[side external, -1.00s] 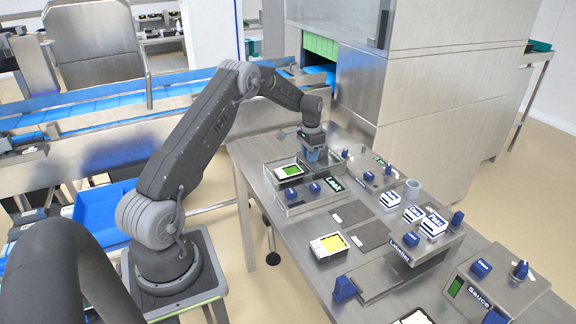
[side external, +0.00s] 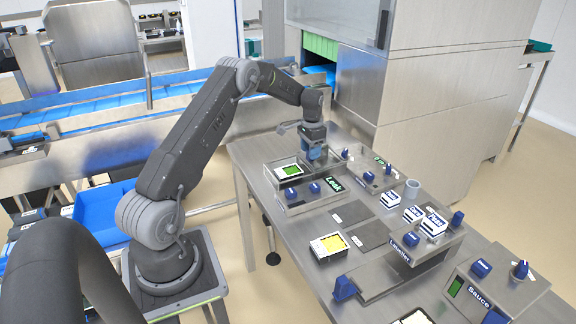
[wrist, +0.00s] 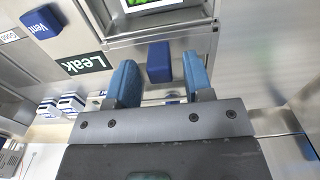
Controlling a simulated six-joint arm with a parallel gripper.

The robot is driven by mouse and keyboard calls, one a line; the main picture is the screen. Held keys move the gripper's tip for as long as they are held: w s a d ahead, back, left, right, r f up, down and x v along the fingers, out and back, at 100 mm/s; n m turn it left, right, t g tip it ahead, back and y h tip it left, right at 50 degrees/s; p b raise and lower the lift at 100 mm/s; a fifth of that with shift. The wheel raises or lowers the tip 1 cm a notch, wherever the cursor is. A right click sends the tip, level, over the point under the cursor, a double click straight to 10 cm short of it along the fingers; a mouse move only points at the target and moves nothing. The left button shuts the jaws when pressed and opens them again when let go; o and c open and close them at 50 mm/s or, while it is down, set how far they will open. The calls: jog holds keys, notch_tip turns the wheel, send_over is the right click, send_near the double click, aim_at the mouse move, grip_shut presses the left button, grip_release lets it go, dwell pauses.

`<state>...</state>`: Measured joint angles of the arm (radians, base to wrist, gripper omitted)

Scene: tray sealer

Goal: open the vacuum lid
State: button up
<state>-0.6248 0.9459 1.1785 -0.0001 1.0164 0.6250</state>
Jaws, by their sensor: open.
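My gripper (side external: 316,153) is over the back part of the steel machine with the Leak label (side external: 333,184). In the wrist view, my gripper's two blue fingers (wrist: 163,80) stand apart. A blue block (wrist: 158,62) shows between them, with a visible gap on each side; it looks like a handle on the machine. The Leak label also shows in the wrist view (wrist: 85,63).
A blue Vent button (wrist: 42,20) is near the label. Several labelled blocks (side external: 390,200), a grey cup (side external: 412,189) and a tray with yellow contents (side external: 329,246) are on the steel table (side external: 290,232).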

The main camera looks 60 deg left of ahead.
jog(key=shift+r, duration=2.6)
jog(key=shift+r, duration=0.1)
jog(key=s+d+r+t, duration=0.1)
jog(key=s+d+r, duration=0.3)
jog(key=d+r, duration=0.6)
jog(key=s+d+r+t, duration=0.2)
jog(key=s+d+r, duration=0.3)
jog(key=d+r, duration=0.45)
jog(key=s+d+f+t, duration=0.2)
jog(key=s+d, duration=1.2)
jog(key=s, duration=0.5)
jog(key=shift+d+f+t, duration=0.2)
jog(key=shift+f+t, duration=0.05)
jog(key=shift+t, duration=0.05)
